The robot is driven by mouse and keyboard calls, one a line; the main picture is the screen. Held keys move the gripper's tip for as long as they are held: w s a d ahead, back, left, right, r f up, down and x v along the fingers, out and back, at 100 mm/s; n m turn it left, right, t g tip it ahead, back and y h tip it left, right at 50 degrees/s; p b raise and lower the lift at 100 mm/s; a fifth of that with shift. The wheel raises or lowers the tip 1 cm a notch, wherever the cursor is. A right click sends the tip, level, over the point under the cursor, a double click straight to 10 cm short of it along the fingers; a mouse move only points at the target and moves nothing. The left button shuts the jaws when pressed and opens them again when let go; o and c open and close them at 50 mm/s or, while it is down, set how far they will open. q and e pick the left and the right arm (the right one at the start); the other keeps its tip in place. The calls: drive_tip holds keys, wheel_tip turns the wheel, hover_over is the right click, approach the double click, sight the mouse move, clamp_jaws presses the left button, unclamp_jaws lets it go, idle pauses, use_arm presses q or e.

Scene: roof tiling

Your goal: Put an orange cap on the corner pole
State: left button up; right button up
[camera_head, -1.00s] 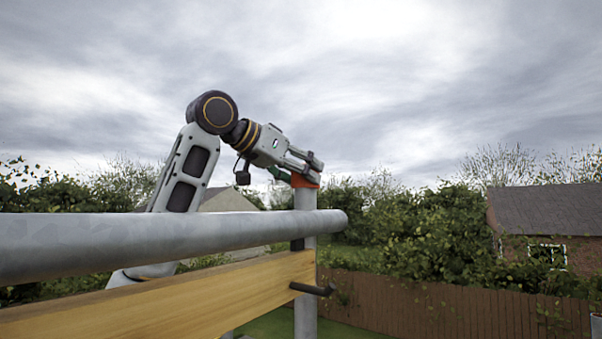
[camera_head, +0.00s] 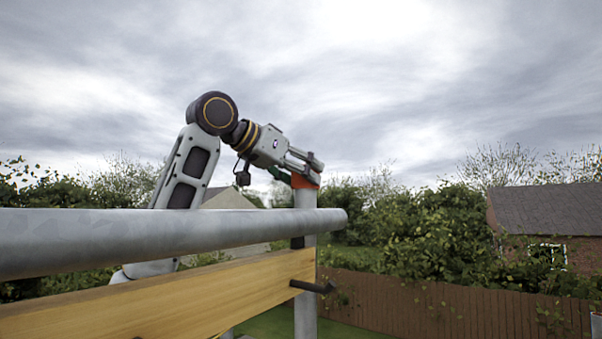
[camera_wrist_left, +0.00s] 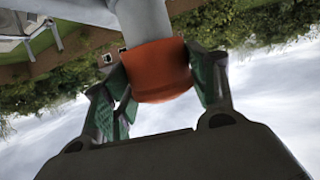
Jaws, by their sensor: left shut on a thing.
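The orange cap (camera_head: 304,181) is at the top end of the grey upright corner pole (camera_head: 305,198). My left gripper (camera_head: 305,178) is shut on the cap, its arm reaching over from the left. In the left wrist view the orange cap (camera_wrist_left: 158,70) sits between the two green-padded fingers (camera_wrist_left: 160,84). The grey pole (camera_wrist_left: 144,22) meets the cap there, in line with it. How far the cap is pushed down over the pole cannot be told. My right gripper is not in view.
A thick grey horizontal tube (camera_head: 150,235) crosses in front of my arm and the pole. Below it runs a wooden board (camera_head: 170,297), with a dark rod (camera_head: 313,287) near its end. Hedges, a brown fence (camera_head: 450,310) and a brick house (camera_head: 550,220) stand behind. Open sky lies above the cap.

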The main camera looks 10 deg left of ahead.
use_arm(q)
drive_tip(key=shift+f, duration=0.35)
drive_tip(key=o, duration=0.7)
drive_tip(key=shift+s, duration=0.1)
drive_tip(key=v, duration=1.1)
idle(1.2)
idle(1.0)
